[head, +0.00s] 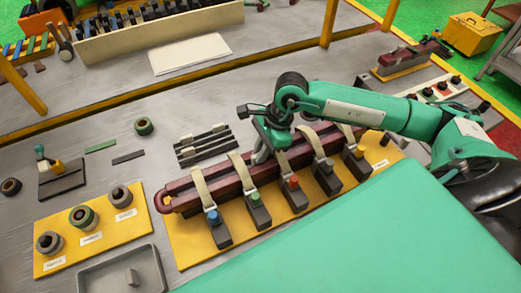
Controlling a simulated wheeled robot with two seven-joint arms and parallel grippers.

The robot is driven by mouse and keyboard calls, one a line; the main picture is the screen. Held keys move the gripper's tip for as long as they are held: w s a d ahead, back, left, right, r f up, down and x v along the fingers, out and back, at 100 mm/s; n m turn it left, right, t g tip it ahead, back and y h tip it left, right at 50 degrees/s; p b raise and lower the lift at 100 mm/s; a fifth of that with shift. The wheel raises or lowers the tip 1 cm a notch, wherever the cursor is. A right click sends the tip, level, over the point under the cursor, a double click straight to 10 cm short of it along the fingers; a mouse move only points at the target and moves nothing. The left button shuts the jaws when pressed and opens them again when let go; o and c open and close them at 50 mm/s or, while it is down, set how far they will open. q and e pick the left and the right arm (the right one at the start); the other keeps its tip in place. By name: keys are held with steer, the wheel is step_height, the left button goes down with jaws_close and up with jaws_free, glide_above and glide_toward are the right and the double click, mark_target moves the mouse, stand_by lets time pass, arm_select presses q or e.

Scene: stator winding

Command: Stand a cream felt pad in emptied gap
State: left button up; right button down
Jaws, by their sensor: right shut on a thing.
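Two dark red coil bars (305,152) lie side by side across a yellow fixture board (185,243). Cream straps (241,171) cross over them to dark clamp blocks with coloured knobs. My right gripper (262,152) points down at the bars, between the second and third straps from the left. It is shut on a small pale piece (260,158), which may be a felt pad. The piece is mostly hidden by the fingers, and I cannot tell whether it touches the bars. Cream pieces (218,128) lie with dark strips behind the fixture. My left gripper is out of view.
A grey tray (153,262) holding a small grey piece stands at the front left. Beside it, a yellow board (52,213) carries three rolls. A green roll (144,126) and loose strips lie behind.

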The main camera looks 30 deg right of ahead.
steer(key=c, duration=1.4)
jaws_free()
steer(key=shift+d+r, duration=0.15)
steer(key=shift+r, duration=0.15)
steer(key=b+v, duration=0.3)
steer(key=v, duration=1)
steer(key=shift+r, duration=0.1)
